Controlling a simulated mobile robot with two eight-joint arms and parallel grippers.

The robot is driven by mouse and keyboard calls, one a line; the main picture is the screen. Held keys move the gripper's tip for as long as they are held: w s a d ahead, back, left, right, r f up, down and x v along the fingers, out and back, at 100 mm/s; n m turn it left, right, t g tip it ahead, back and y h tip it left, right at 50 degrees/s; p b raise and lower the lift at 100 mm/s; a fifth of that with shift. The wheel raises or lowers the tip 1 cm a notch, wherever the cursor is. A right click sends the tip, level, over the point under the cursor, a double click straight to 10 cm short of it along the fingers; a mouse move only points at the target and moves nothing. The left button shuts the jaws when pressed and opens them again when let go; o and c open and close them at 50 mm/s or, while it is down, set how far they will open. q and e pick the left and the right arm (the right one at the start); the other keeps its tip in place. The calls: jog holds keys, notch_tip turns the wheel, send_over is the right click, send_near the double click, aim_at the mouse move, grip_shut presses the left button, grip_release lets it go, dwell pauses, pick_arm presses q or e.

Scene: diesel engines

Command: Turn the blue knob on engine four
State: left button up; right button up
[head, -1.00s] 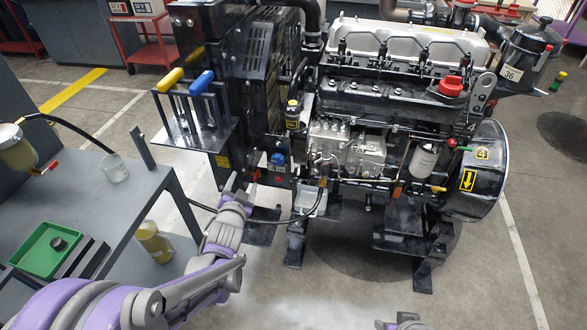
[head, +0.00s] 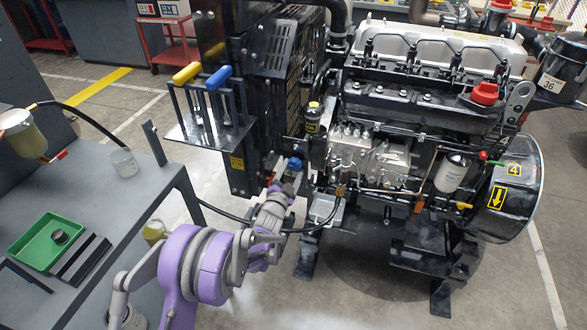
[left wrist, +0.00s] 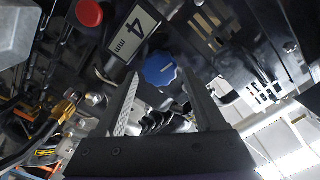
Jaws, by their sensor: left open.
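In the left wrist view the round, lobed blue knob (left wrist: 160,69) has a white mark and shows between and beyond my fingertips. My left gripper (head: 288,183) is just below and in front of the knob in the head view. It is open (left wrist: 160,82), with nothing between its fingers, and looks apart from the knob. My right gripper is out of view.
A red knob (left wrist: 89,13) and a "4 mm" plate (left wrist: 133,28) are near the blue knob. A black hose (head: 240,219) runs close to my left gripper. A grey table (head: 100,190) with a green tray (head: 30,259) is at the left. Levers (head: 217,78) stand above.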

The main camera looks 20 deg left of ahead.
pick_arm(q)
jog(key=shift+w, duration=1.1)
jog(key=c, duration=1.1)
